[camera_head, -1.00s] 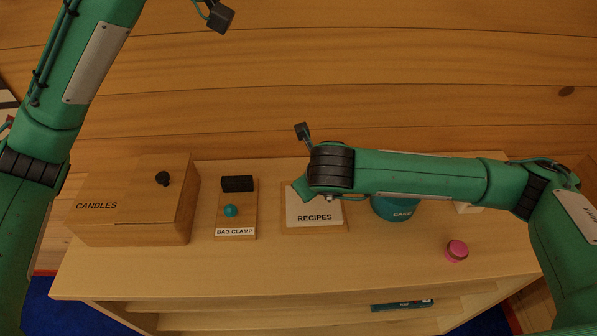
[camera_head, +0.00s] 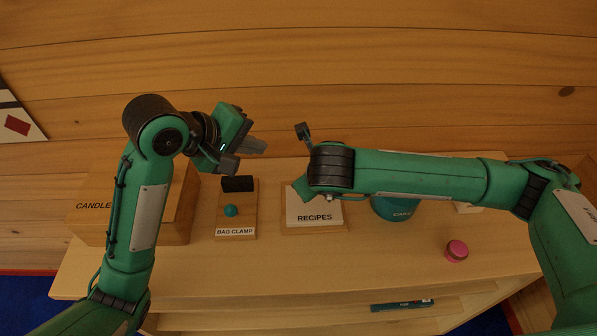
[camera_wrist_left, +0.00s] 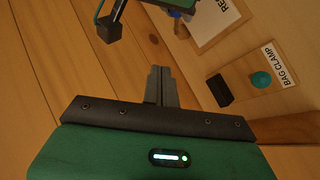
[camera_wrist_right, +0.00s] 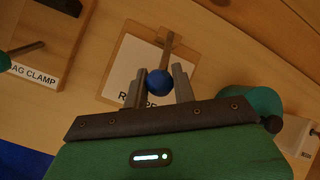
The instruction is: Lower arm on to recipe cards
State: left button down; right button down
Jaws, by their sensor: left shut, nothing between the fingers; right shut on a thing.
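The recipe cards (camera_head: 315,212), a pale sheet marked RECIPES on a wooden board, lie on the cabinet top, partly hidden by my right arm. In the right wrist view a wooden arm (camera_wrist_right: 168,46) with a blue ball knob (camera_wrist_right: 158,82) shows over the cards (camera_wrist_right: 130,58). My right gripper (camera_wrist_right: 160,76) is shut on the blue knob, a finger on each side; the arm's exact height above the cards is unclear. My left gripper (camera_head: 262,147) is shut and empty, in the air behind the bag clamp; its closed fingers also show in the left wrist view (camera_wrist_left: 160,72).
The bag clamp board (camera_head: 237,218), with a black block and teal ball, is left of the cards. A wooden candles box (camera_head: 185,215) stands further left, partly behind my left arm. A teal tin (camera_head: 398,210) and pink object (camera_head: 456,251) are to the right.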

pick_arm(q)
jog(key=w+d+f, duration=0.2)
jog(key=d+f, duration=0.6)
jog(key=f, duration=0.2)
jog(key=shift+d+f+n, duration=0.25)
jog(key=shift+f+n, duration=0.05)
jog(key=shift+f, duration=0.05)
